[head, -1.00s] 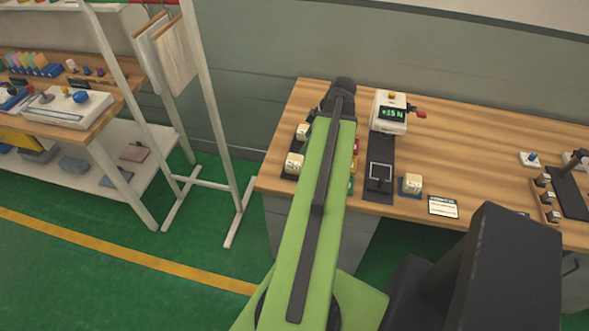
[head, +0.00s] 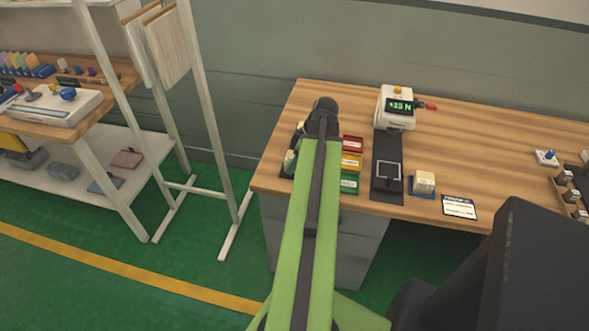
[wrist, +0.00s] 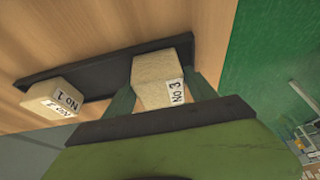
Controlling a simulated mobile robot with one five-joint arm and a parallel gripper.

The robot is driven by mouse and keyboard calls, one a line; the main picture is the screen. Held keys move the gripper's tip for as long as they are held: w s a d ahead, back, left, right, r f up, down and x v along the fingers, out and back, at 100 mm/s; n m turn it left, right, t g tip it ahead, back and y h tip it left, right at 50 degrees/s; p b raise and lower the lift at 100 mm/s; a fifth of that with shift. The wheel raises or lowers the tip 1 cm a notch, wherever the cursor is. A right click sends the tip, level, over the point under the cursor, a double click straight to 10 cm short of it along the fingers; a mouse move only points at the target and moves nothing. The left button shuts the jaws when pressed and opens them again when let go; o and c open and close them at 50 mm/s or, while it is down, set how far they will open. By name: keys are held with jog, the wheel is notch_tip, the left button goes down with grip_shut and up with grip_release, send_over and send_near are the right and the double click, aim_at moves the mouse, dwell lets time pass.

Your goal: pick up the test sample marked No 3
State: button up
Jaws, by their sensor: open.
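The sample marked No 3 (wrist: 157,80), a pale block with a white label, sits at one end of a black tray (wrist: 95,62) in the wrist view. My gripper (wrist: 162,92) is open, with one dark green finger on each side of this block. I cannot tell whether either finger touches it. A second pale block, marked No 1 (wrist: 52,98), sits at the tray's other end. In the head view my arm hides most of the tray and blocks; only a sliver of a pale block (head: 289,162) shows, its number unreadable.
Red, yellow and green bins (head: 350,162) stand just right of my arm on the wooden table (head: 480,135). Beyond them are a white device with a green display (head: 398,105), a black plate (head: 386,190) and another pale block (head: 424,182) on a blue base. A white rack (head: 205,120) stands left.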

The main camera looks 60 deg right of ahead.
aim_at(290, 156)
jog(key=shift+r, duration=0.1)
jog(key=c, duration=1.1)
jog(key=shift+r+p, duration=0.45)
jog(key=shift+p, duration=0.15)
notch_tip(290, 156, up, 4)
jog(key=p, duration=0.3)
jog(key=shift+f+p, duration=0.1)
jog(key=shift+p, duration=0.3)
jog(key=s+d+r+p, duration=0.1)
jog(key=s+r+p, duration=0.1)
jog(key=s, duration=0.1)
jog(key=s+d+r+p, duration=0.2)
jog(key=s, duration=0.2)
jog(key=s+d+r+p, duration=0.2)
jog(key=s, duration=0.1)
jog(key=shift+s+d+r, duration=0.15)
jog(key=shift+s, duration=0.1)
